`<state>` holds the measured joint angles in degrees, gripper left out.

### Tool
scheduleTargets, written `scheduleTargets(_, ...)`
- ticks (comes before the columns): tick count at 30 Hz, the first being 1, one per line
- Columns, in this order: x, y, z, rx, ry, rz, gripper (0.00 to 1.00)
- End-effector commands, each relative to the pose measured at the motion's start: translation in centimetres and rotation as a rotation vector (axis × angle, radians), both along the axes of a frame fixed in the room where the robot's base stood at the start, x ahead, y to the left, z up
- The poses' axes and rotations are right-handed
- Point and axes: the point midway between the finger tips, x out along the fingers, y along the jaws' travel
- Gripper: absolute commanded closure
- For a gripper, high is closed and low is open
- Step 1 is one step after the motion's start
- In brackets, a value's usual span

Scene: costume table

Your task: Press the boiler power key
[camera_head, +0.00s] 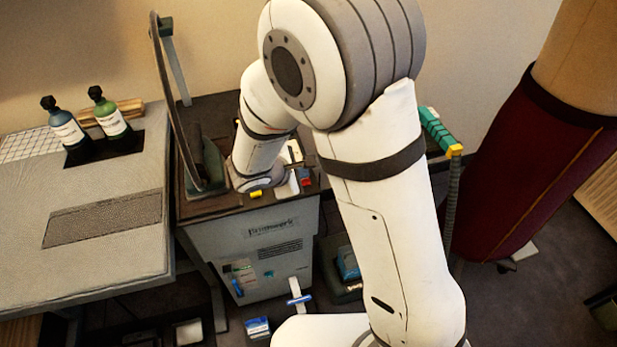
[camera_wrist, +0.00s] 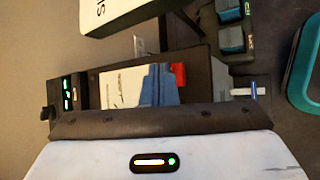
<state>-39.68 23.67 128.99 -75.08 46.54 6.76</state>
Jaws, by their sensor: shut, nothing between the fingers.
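The boiler appears to be the grey cabinet (camera_head: 262,240) with a dark top, below my arm in the head view. On that top a small red piece (camera_head: 305,177) and a yellow piece (camera_head: 255,194) show; I cannot tell which, if either, is the power key. Any contact below the fingertips cannot be seen. In the head view my wrist hides the fingers.
An ironing-style board (camera_head: 110,215) with two bottles (camera_head: 66,125) (camera_head: 108,115) stands at left. An upright dark-edged panel (camera_head: 172,100) rises close to my wrist. A maroon garment form (camera_head: 535,170) stands at right. A white box (camera_wrist: 125,14) tops the wrist view.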

Motion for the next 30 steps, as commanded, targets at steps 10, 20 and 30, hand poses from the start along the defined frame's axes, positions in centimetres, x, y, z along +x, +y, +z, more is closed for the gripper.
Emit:
scheduleTargets(10, 0.01, 0.0, -0.39, 0.0, 0.0, 0.0, 1.0)
scheduleTargets(20, 0.01, 0.0, -0.7, 0.001, 0.0, -0.001, 1.0)
scheduleTargets(30, 0.0, 0.0, -0.77, 0.001, 0.0, -0.001, 1.0)
